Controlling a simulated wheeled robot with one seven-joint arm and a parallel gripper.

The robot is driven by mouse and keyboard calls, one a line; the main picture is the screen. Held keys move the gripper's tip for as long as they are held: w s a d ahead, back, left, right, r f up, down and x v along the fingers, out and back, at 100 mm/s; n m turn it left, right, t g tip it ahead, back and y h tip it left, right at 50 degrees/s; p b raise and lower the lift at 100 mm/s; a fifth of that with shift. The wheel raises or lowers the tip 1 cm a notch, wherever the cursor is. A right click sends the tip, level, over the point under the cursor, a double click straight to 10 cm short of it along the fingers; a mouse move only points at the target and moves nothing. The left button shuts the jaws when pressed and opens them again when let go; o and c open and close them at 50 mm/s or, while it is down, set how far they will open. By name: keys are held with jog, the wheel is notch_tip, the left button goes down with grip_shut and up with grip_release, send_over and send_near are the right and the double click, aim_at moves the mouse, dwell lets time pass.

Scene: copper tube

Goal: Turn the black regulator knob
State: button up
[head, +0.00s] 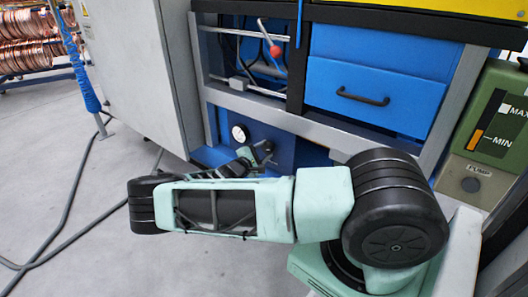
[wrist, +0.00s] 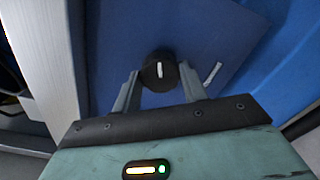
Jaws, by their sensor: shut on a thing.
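The black regulator knob (wrist: 158,78) sits on a blue panel in the wrist view. It is round with a white pointer line, which stands nearly upright in that view. My gripper (wrist: 160,84) has one finger on each side of the knob and is shut on it. In the head view my gripper (head: 262,153) reaches the lower blue panel, just right of a round gauge. The knob cannot be made out there, since my gripper and wrist cover that spot.
The white-faced gauge (head: 240,133) is close to my gripper. A grey frame bar (head: 275,112) runs above it, below a blue drawer (head: 372,78) and a red-knobbed lever (head: 275,50). A grey cabinet (head: 135,65) stands at left. A slanted white mark (wrist: 213,73) lies beside the knob.

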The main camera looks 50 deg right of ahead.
jog(key=shift+f, duration=0.1)
jog(key=o, duration=1)
jog(key=shift+c, duration=0.2)
jog(key=s+a+p, duration=0.1)
jog(key=a+p, duration=0.3)
jog(key=a, duration=1.3)
jog(key=shift+s+a+r, duration=0.15)
jog(key=shift+a+r, duration=0.05)
